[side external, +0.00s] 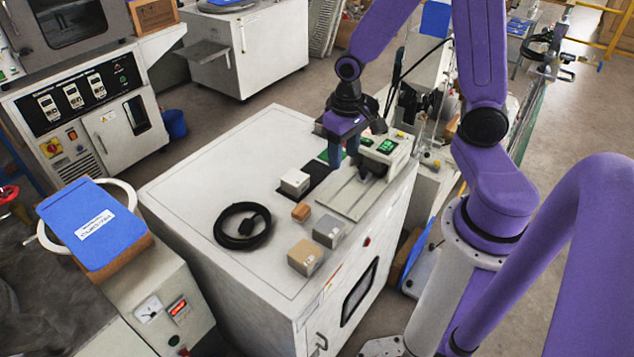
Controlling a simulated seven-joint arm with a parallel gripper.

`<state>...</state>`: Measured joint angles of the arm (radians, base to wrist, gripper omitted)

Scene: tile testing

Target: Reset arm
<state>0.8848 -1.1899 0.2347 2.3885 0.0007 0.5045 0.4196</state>
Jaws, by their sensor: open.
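My purple arm reaches over a white cabinet top (190,180) in the side external view. My gripper (346,160) points down, open, above the back right part of the top, near a small machine with green displays (386,147). I see nothing between its fingers. In front of it are a white block (295,182) on a dark mat (326,176), a small orange-brown block (301,212), a grey block (328,231) and a tan block (305,257). A flat metal plate (352,196) lies beside them, below the gripper in the picture.
A coiled black cable (242,226) lies on the cabinet top, left of the blocks. The left part of the top is clear. A blue clipboard-like panel (92,222) rests on another unit at left. A control cabinet (90,110) stands behind it.

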